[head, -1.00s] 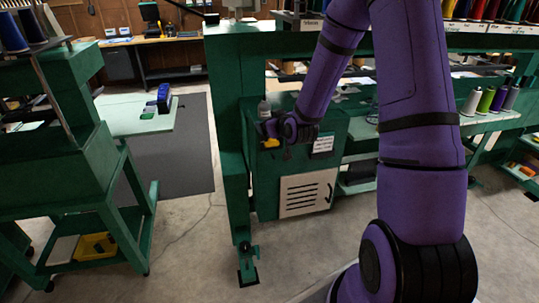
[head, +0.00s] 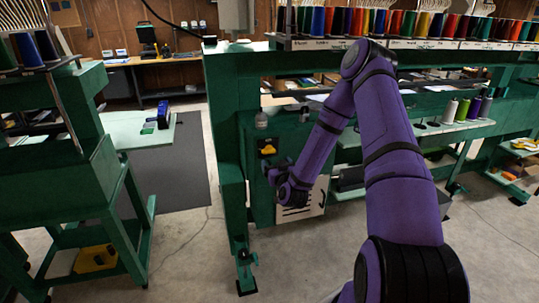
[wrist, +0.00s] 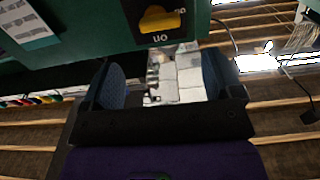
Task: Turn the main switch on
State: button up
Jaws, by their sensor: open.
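The main switch (head: 267,150) is a yellow knob on a dark plate on the front of a green cabinet. The knob lies beyond the fingertips.
A grey-capped bottle or knob (head: 261,119) sits above the switch. A white louvred panel (head: 305,203) is lower on the cabinet, partly behind my arm. A green post (head: 232,190) stands just left. Thread spools (head: 440,22) line the top shelf. Floor is open in front.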

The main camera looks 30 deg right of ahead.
aim_at(269, 152)
jog(key=x, duration=0.8)
jog(key=shift+w, duration=0.15)
jog(key=shift+c, duration=0.2)
jog(key=c, duration=0.9)
